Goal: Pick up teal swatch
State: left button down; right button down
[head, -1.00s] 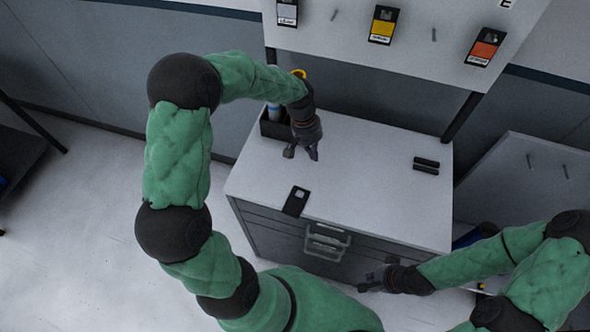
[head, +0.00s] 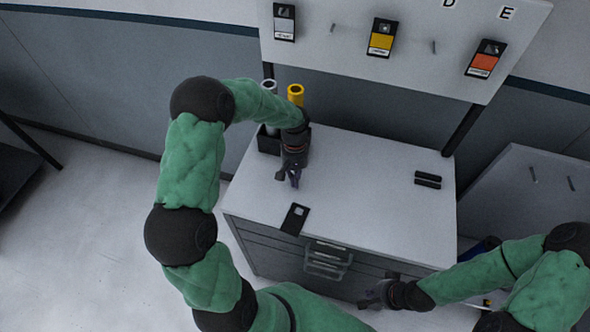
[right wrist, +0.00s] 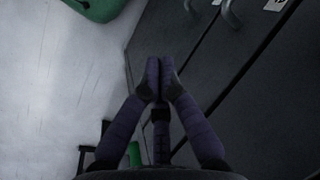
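A dark card with a small pale square (head: 295,219) lies flat near the front left edge of the cabinet top. No teal shows on it, so I cannot tell from its colour if it is the teal swatch. My left gripper (head: 287,179) is above the cabinet top, behind the card and apart from it. Its two fingers look spread, with nothing between them. My right gripper (head: 370,296) is low in front of the cabinet. In the right wrist view its fingertips (right wrist: 159,80) meet, with nothing between them.
The cabinet top (head: 370,190) is mostly clear. Two black bars (head: 428,180) lie at its right. A black holder (head: 268,142) with a yellow roll (head: 296,93) stands at the back left. Grey (head: 284,22), yellow (head: 382,37) and orange (head: 485,58) swatches hang on the board above.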

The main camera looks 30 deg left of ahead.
aim_at(295, 202)
pick_arm(q)
jog(key=shift+s+d+f, duration=0.1)
jog(key=shift+s+d, duration=0.45)
jog(key=shift+s, duration=0.35)
jog(key=shift+s+d+f, duration=0.1)
jog(key=shift+s+d, duration=0.4)
jog(key=shift+s, duration=0.35)
jog(key=shift+s+d+r, duration=0.1)
jog(key=shift+s+d, duration=0.3)
jog(key=shift+s, duration=0.3)
jog(key=shift+w, duration=0.1)
